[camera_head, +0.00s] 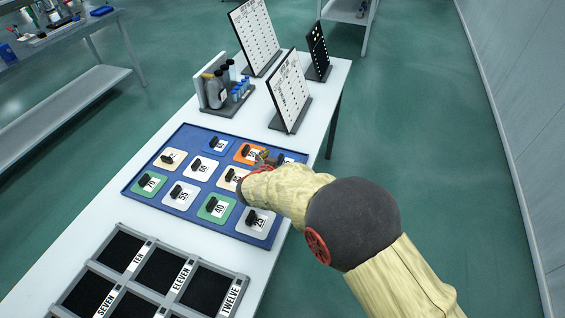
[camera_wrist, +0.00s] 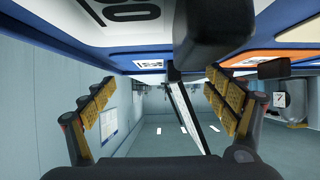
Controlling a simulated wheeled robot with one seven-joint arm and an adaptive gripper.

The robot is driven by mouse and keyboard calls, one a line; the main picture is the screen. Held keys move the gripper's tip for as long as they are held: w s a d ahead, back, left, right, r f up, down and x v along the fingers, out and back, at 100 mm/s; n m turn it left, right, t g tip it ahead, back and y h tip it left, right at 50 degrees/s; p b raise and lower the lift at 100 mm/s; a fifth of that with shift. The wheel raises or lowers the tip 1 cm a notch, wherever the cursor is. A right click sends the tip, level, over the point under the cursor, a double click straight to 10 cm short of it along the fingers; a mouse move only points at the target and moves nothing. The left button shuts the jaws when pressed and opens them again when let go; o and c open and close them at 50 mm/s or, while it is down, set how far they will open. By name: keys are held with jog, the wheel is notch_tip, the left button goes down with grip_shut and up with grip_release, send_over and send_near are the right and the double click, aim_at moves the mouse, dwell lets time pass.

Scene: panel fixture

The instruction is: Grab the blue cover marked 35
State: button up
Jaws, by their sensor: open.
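A blue cover (camera_head: 214,149) with a black handle lies in the far row of the blue tray (camera_head: 131,191). Another blue cover (camera_head: 300,157) shows at the tray's far right, partly hidden by my arm. I cannot read the number on either clearly. My gripper (camera_head: 263,158) is low over the right part of the tray, beside the orange cover (camera_head: 241,157). In the wrist view my gripper (camera_wrist: 165,105) is open with nothing between its fingers. A large black handle (camera_wrist: 205,30) stands close in front, and part of the orange cover (camera_wrist: 295,60) shows at right.
Green, beige and white covers with black handles share the tray. A grey rack (camera_head: 190,262) with black compartments stands nearer. Behind the tray are a bottle holder (camera_head: 226,108) and upright white panels (camera_head: 289,90). Much of the tray's right side is hidden by my arm.

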jog(key=shift+f, duration=0.1)
jog(key=c, duration=1.2)
jog(key=shift+s+d+f, duration=0.1)
jog(key=c, duration=0.9)
